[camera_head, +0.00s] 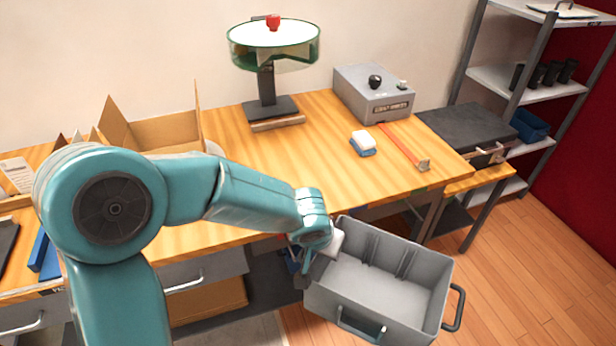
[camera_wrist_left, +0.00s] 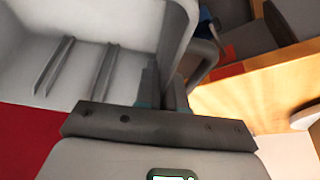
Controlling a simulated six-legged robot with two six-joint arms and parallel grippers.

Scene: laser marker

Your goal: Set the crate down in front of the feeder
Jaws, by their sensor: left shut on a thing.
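The grey crate (camera_head: 385,290) is open, looks empty and hangs tilted in front of the bench, at the lower right of the head view. My left gripper (camera_head: 322,245) is shut on its left side, apparently on the handle there. In the left wrist view the crate's inside wall (camera_wrist_left: 90,65) fills the upper left, and the gripper (camera_wrist_left: 172,85) meets a grey handle. The feeder is not plainly marked; a round green-rimmed bowl (camera_head: 274,45) on a stand and a grey labelled box (camera_head: 373,92) stand at the bench's back. My right gripper is not in view.
The wooden bench (camera_head: 300,165) has bare room in its middle. A blue-white brush (camera_head: 363,142) and an orange bar (camera_head: 404,147) lie at its right. An open cardboard box (camera_head: 170,130) stands left. A dark case (camera_head: 468,130) and shelves (camera_head: 530,80) are at right.

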